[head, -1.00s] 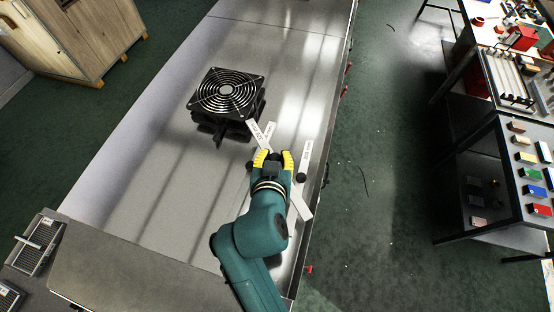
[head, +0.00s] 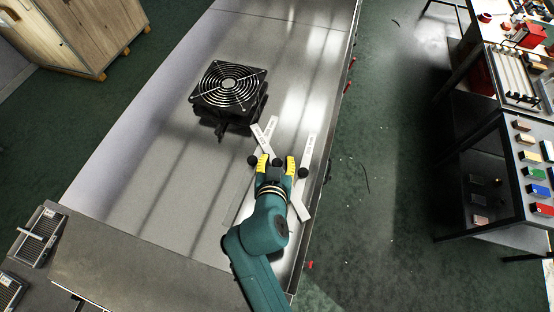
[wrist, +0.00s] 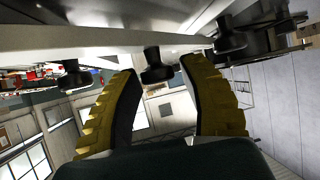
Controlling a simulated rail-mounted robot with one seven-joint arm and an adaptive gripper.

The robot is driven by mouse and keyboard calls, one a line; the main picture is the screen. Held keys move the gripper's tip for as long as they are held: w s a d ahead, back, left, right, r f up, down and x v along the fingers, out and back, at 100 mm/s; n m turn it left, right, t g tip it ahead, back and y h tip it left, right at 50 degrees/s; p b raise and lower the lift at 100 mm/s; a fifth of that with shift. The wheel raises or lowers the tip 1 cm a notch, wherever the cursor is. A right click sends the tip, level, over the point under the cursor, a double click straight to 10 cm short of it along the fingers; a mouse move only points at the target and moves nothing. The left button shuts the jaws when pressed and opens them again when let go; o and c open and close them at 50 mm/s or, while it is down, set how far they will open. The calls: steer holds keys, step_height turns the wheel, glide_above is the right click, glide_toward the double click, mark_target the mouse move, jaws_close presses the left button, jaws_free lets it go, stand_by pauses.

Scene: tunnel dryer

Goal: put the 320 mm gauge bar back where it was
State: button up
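In the head view, white labelled gauge bars lie crossing on the grey metal bench: one at the upper left (head: 265,128), one at the right (head: 309,148), and a bar end (head: 299,206) below my gripper. I cannot read which is the 320 mm bar. Black round knobs sit among the bars, at left (head: 252,160) and right (head: 303,172). My gripper (head: 276,164) is over the crossing, hiding part of the bars. Its yellow fingers are apart. In the wrist view, a black knob (wrist: 155,68) shows in the gap between the fingers, with space on both sides.
A black fan (head: 229,86) stands on the bench (head: 160,170) beyond the bars. The bench's right edge is close to the bars. Open bench lies to the left. A rack of coloured blocks (head: 528,170) stands apart at the right, across the floor.

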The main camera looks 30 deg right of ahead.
steer(key=shift+o, duration=0.5)
steer(key=shift+r, duration=0.15)
steer(key=v, duration=1.2)
step_height(320, 180, up, 33)
steer(key=w+a+n+t+y, duration=0.2)
steer(key=n+t+y, duration=0.3)
steer(key=t, duration=0.6)
steer(key=shift+w+a+n+t+y+b, duration=0.15)
steer(key=shift+w+n+t+y+b, duration=0.2)
steer(key=shift+n, duration=0.25)
step_height(320, 180, up, 6)
steer(key=p, duration=0.6)
